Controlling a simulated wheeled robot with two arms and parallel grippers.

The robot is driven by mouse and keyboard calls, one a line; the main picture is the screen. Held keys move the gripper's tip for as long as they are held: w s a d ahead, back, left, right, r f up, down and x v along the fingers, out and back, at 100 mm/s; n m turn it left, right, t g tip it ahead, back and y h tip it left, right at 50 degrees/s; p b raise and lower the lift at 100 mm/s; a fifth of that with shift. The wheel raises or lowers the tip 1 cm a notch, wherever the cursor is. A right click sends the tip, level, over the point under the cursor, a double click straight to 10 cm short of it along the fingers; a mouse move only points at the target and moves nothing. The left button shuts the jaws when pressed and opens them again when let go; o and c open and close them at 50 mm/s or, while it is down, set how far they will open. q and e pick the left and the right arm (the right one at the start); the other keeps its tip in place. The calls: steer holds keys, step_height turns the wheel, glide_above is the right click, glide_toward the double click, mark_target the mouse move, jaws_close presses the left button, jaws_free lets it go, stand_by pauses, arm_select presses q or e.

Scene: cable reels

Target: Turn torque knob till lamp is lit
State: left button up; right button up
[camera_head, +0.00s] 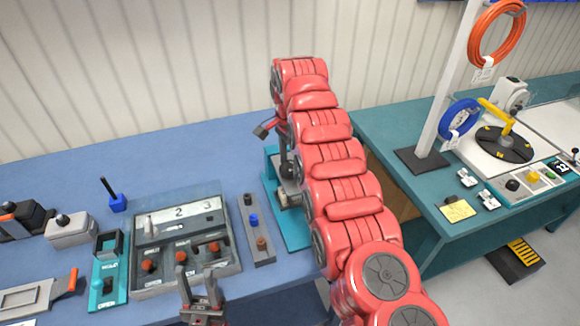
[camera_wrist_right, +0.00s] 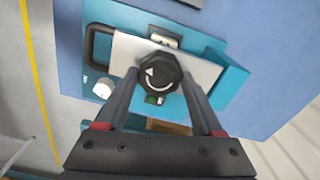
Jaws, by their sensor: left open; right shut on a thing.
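The torque knob (camera_wrist_right: 158,72) is a black knob with a white curved arrow, on a teal device (camera_wrist_right: 230,75) with a pale plate. In the right wrist view my right gripper (camera_wrist_right: 160,78) is shut on the knob, one finger on each side. A small green part (camera_wrist_right: 153,99) shows just below the knob; I cannot tell whether it is the lamp or whether it is lit. In the head view my red right arm covers most of the teal device (camera_head: 270,165). My left gripper (camera_head: 195,281) is open and empty, over the front edge of the numbered tray.
The numbered tray (camera_head: 137,283) with red-topped pieces stands left of the device. A grey strip with knobs (camera_head: 247,221) lies between them. Blue and orange cable reels are on the right bench (camera_head: 388,125). The back of the blue table (camera_head: 130,155) is clear.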

steer(key=shift+r+m, duration=0.1)
steer(key=shift+m, duration=1)
steer(key=o, duration=1.4)
steer(key=shift+w+r, duration=0.1)
steer(key=shift+r, duration=0.15)
step_height(320, 180, up, 4)
steer(key=p, duration=0.3)
steer(key=shift+r, duration=0.2)
step_height(320, 180, up, 12)
steer(key=p, duration=1.2)
steer(key=shift+r+p, duration=0.25)
steer(key=shift+p, duration=0.05)
